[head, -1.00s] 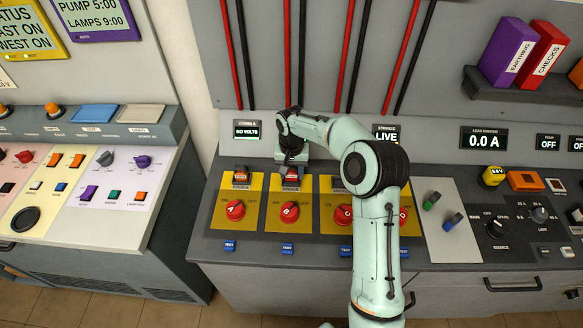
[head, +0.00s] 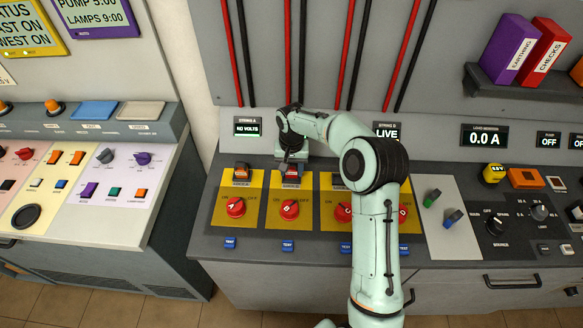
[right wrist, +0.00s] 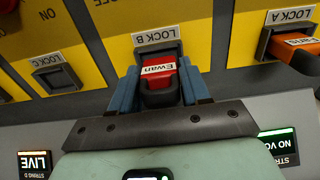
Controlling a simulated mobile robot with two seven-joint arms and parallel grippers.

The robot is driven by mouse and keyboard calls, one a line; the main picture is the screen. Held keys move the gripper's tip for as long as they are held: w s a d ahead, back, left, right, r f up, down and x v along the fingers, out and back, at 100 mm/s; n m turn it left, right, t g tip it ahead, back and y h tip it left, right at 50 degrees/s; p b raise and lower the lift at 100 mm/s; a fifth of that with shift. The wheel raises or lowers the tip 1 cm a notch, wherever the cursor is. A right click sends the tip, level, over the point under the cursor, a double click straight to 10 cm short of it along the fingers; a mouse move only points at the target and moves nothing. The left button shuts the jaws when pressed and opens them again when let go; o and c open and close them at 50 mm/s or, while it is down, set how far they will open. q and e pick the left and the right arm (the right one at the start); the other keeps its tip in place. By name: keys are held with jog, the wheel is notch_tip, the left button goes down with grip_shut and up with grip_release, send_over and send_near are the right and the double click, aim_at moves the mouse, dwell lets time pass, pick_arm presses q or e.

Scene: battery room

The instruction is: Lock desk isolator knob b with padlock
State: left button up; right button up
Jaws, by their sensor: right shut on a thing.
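Isolator knob B (head: 289,209) is a red rotary knob on a yellow plate of the desk, second from the left. Above it is the LOCK B holder, whose label (right wrist: 160,37) shows upside down in the right wrist view. A red padlock labelled Ewan (right wrist: 158,77) sits at this holder, its dark lower part toward me. My right gripper (head: 291,167) reaches down onto it from the back of the desk. Its blue fingers (right wrist: 160,92) are shut on the padlock's two sides. Whether the shackle is fully seated is hidden. My left gripper is out of view.
An orange padlock (right wrist: 296,42) sits in the LOCK A holder beside it. Red knob A (head: 235,207) is to the left; knob C (head: 343,211) is partly behind my arm. The LOCK C holder (right wrist: 58,77) looks empty. Blue test buttons (head: 288,246) line the front.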

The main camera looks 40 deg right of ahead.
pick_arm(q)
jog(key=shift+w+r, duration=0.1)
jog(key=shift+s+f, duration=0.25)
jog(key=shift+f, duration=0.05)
pick_arm(e)
jog(key=shift+f, duration=0.6)
jog(key=o, duration=0.8)
jog(key=shift+o, duration=0.2)
jog(key=shift+r, duration=0.1)
jog(key=shift+r+p, duration=0.9)
jog(key=shift+r, duration=1.8)
jog(key=shift+w+r+p, duration=0.1)
jog(key=shift+r+p, duration=0.3)
jog(key=shift+r, duration=0.9)
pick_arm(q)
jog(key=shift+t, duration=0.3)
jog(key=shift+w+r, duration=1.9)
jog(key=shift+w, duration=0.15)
pick_arm(e)
jog(key=shift+r, duration=1.4)
